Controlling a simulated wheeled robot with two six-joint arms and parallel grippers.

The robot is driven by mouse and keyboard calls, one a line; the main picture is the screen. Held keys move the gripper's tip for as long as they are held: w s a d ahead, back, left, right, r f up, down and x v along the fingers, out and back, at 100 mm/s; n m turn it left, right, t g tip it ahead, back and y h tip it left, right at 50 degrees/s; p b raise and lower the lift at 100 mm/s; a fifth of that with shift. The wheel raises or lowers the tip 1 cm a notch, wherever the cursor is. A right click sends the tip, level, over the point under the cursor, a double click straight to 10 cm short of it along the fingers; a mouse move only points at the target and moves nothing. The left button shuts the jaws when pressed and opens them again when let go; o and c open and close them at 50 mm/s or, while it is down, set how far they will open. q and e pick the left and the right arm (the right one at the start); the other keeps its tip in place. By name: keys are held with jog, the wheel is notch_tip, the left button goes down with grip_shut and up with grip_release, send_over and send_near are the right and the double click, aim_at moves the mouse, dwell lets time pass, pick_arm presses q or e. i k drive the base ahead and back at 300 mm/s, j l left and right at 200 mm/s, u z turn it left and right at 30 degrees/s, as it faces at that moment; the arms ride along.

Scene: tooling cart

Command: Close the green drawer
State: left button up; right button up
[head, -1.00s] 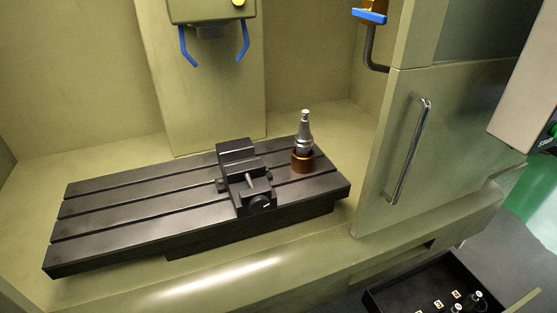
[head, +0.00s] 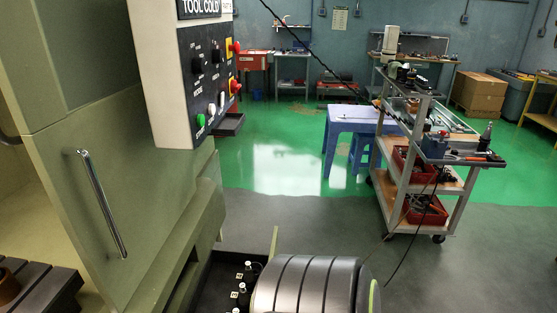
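An open drawer (head: 223,268) with a black inside shows at the bottom of the head view, beside the green machine. Tool holders with small number tags stand in it. A thin olive-green upright edge (head: 275,241) shows at its right side; I cannot tell whether it is the drawer's front. A dark grey ribbed rounded part of my own body covers the lower right of the drawer. Neither of my grippers is in view.
The olive-green machine (head: 95,120) with a door handle (head: 102,204) fills the left. Its control panel (head: 185,75) juts out above. A tool cart (head: 425,160) and a blue table (head: 358,122) stand farther back. Grey floor between is clear.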

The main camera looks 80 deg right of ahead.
aim_at(217, 291)
jog(key=k+z, duration=0.15)
jog(key=z, duration=2.05)
